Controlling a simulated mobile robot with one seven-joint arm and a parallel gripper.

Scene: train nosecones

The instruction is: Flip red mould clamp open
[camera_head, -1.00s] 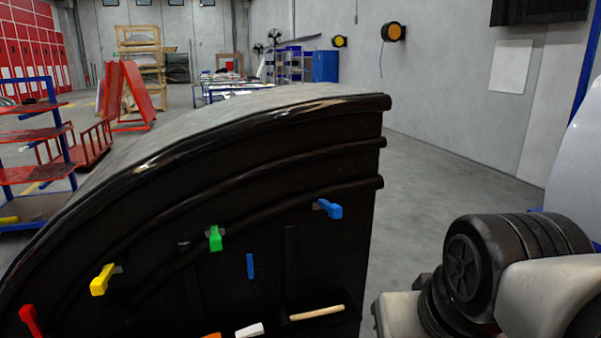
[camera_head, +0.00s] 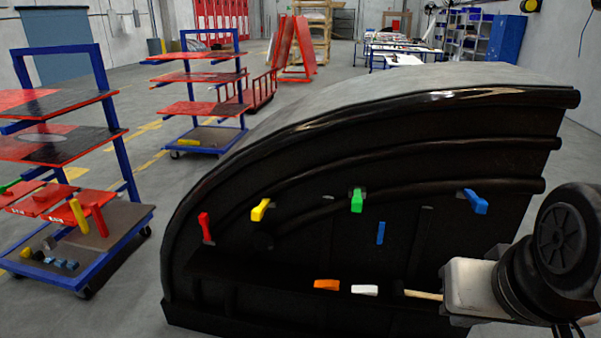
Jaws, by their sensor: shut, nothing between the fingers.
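The red clamp (camera_head: 206,228) is mounted at the left end of the black mould's (camera_head: 350,165) curved side in the head view. Its handle stands roughly upright, tilted slightly left. My gripper (camera_head: 447,290) is at the lower right of the mould, by the wooden handle of a tool. It is shut and empty, well to the right of the red clamp and apart from it. Its fingertips are small and dark here.
Yellow (camera_head: 261,210), green (camera_head: 357,200) and blue (camera_head: 474,201) clamps follow along the curve. Orange (camera_head: 327,285) and white (camera_head: 365,290) pieces lie on the mould's lower ledge. A shelf trolley (camera_head: 110,245) stands left, with floor between it and the mould.

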